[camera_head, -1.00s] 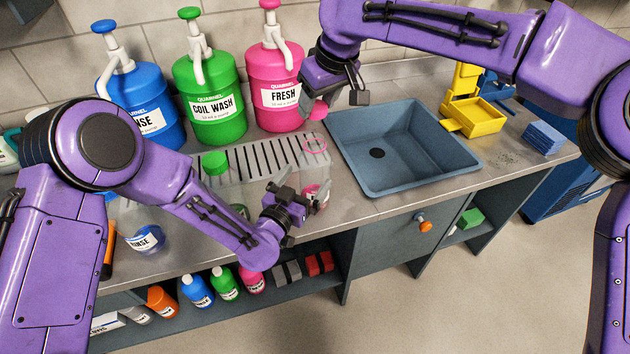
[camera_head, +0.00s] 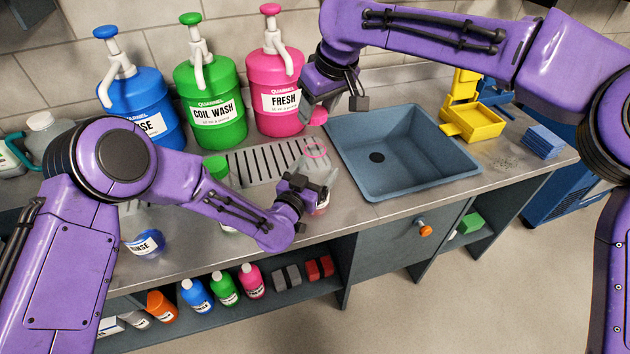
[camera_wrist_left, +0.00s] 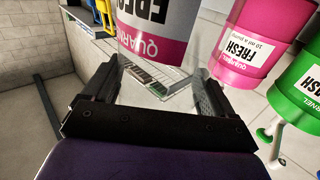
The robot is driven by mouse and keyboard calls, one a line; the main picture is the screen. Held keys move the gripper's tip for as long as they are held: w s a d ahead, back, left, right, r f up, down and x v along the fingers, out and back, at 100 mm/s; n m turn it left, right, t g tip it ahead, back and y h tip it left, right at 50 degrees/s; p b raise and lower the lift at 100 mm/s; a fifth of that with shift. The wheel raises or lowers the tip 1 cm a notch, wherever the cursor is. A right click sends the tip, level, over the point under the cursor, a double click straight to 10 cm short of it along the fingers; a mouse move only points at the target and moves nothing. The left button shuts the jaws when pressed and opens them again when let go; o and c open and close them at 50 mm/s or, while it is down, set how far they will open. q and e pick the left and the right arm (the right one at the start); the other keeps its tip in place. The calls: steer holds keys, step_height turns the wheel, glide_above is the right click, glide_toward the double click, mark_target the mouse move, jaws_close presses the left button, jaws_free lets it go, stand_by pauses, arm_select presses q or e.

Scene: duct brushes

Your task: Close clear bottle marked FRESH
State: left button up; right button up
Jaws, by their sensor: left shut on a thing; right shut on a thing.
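The clear bottle marked FRESH (camera_head: 322,208) stands at the counter's front, left of the sink, with pink contents low down and what looks like a pink neck ring (camera_head: 315,151) at its top. My left gripper (camera_head: 318,188) is shut on its body from the left. In the left wrist view the bottle's label and pink part (camera_wrist_left: 155,35) show between the fingers, large and close. My right gripper (camera_head: 335,106) is shut on a pink cap (camera_head: 318,116), held above and apart from the neck. The far side of the bottle is hidden.
Blue (camera_head: 140,115), green (camera_head: 211,110) and pink (camera_head: 277,95) pump jugs stand along the wall. A drain grate (camera_head: 265,163) lies behind the bottle. The sink (camera_head: 400,155) is to the right. A green-capped bottle (camera_head: 216,167) and a RINSE bottle (camera_head: 148,243) are near my left arm.

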glide_above(314, 139)
steer(key=s, duration=0.3)
steer(key=shift+w+d+f, duration=0.1)
steer(key=shift+d+f, duration=0.15)
steer(key=shift+f, duration=0.95)
steer(key=shift+d+f, duration=0.2)
steer(key=shift+f, duration=1)
steer(key=shift+f, duration=0.1)
steer(key=shift+f, duration=0.8)
steer(key=shift+f, duration=0.55)
arm_select(q)
steer(key=c, duration=0.6)
steer(key=shift+o, duration=0.2)
arm_select(e)
steer(key=m, duration=0.1)
steer(key=m+h, duration=0.1)
steer(key=m, duration=0.2)
steer(key=shift+a+t+h, duration=0.25)
steer(key=shift+t+h, duration=0.05)
steer(key=shift+h, duration=0.1)
arm_select(q)
steer(key=shift+a, duration=0.15)
arm_select(e)
steer(key=shift+s+a+m+h, duration=0.1)
steer(key=shift+a+m+h, duration=0.05)
steer(key=shift+m, duration=0.45)
steer(key=shift+s+a+m+h, duration=0.1)
steer(key=shift+m+h, duration=0.05)
steer(key=shift+m, duration=0.45)
steer(key=shift+d, duration=0.1)
